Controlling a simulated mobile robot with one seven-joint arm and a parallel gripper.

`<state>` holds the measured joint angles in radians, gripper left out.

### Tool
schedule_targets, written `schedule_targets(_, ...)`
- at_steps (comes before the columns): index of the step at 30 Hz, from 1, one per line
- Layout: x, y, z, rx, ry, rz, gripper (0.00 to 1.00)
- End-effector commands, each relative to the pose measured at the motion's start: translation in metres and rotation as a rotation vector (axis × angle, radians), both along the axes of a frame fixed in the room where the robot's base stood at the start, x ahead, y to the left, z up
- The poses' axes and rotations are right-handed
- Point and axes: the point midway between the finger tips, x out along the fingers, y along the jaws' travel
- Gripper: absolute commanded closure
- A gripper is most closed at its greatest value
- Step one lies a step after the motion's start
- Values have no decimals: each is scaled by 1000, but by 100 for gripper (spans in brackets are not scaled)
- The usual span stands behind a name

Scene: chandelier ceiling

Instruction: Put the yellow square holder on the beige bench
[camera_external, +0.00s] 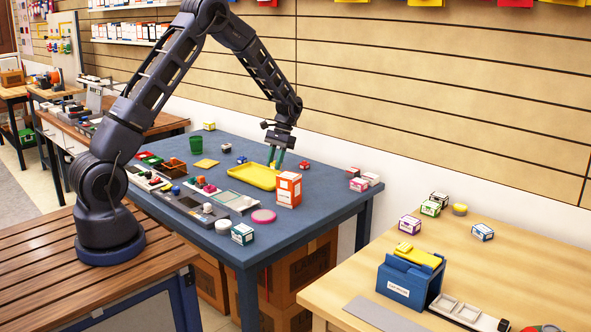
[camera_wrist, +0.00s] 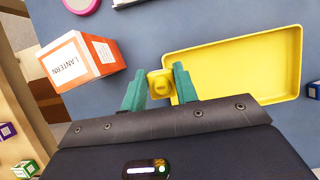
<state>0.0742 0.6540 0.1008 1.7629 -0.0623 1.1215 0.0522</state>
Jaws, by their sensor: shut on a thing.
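My gripper (camera_wrist: 159,84) is shut on a small yellow square holder (camera_wrist: 160,84), which sits between the teal fingertips and has a round feature on it. In the external view my gripper (camera_external: 276,158) points down over the far part of the blue table (camera_external: 330,186), just behind the yellow tray (camera_external: 252,177). The holder is mostly hidden by the fingers there, and I cannot tell whether it touches the table. The beige bench (camera_external: 530,270) stands at the front right, apart from the blue table.
An orange-and-white lantern box (camera_external: 288,189) stands close to my gripper; it also shows left of the fingers in the wrist view (camera_wrist: 80,62). The bench carries a blue box (camera_external: 408,283), several small cartons and a grey mat (camera_external: 384,315). Bare wood shows on its middle and right.

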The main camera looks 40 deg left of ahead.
Motion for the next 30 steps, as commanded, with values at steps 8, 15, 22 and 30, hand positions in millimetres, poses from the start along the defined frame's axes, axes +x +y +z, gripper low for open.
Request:
schedule_targets(8,-2,16,7,0,-2,68,96)
schedule_targets(15,-19,82,33,0,-2,409,96)
schedule_targets(22,-46,152,64,1,-3,808,96)
schedule_targets(30,-86,227,99,1,-4,1275,96)
